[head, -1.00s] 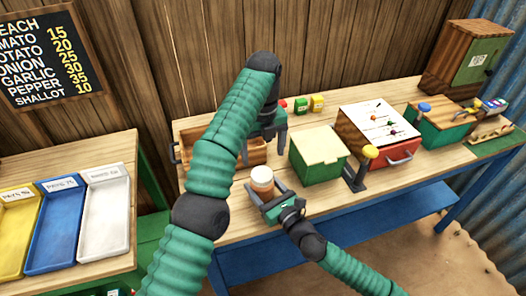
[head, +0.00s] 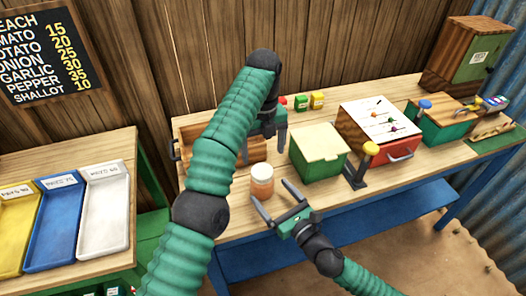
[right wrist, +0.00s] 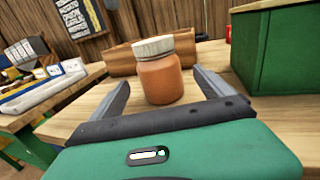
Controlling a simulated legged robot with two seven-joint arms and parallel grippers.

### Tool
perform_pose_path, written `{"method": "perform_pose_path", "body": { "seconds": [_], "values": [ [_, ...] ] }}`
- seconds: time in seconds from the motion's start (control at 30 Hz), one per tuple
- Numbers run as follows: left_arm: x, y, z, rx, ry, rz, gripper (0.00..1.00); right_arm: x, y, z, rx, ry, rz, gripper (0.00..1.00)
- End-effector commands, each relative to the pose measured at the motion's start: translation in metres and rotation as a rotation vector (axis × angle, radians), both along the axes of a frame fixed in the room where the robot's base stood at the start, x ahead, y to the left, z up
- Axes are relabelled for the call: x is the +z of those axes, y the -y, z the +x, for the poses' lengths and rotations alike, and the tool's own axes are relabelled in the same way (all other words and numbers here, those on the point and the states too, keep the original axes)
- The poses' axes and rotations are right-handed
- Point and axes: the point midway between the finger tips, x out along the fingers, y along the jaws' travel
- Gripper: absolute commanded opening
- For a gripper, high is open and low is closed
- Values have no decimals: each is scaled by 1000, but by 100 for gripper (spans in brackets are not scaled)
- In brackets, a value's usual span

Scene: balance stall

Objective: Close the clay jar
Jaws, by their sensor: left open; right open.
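The clay jar (head: 262,187) stands upright on the wooden bench near its front edge. It is orange-brown with a pale lid (head: 261,171) sitting on its top. My right gripper (head: 271,201) is open, just to the front right of the jar, its fingers pointing toward it. In the right wrist view the jar (right wrist: 160,80) and its lid (right wrist: 153,46) show beyond and between the open fingers, with nothing gripped. My left gripper (head: 264,146) is open and empty above the bench, behind the jar, partly hidden by my left arm.
A green box (head: 319,153) stands right of the jar, with a yellow-knobbed lever (head: 358,173) beside it. A wooden tray (head: 190,130) lies behind my left arm. A red-drawered box (head: 380,130) stands farther right. Bare bench top lies around the jar.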

Motion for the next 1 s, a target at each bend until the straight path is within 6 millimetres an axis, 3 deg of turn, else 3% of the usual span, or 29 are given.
{"method": "perform_pose_path", "body": {
  "seconds": [0.33,0.43,0.6,1.0],
  "values": [
    [-14,0,0,0,-1,0,83,-3,48,-69,-4,-1,-1,91],
    [-7,-1,0,0,-1,-1,83,0,57,-81,-3,-2,-2,91],
    [-6,-1,0,0,-1,-1,83,-1,61,-90,-1,-1,0,91],
    [-6,0,0,0,-1,0,83,-1,61,-90,0,-1,0,91]
  ]
}}
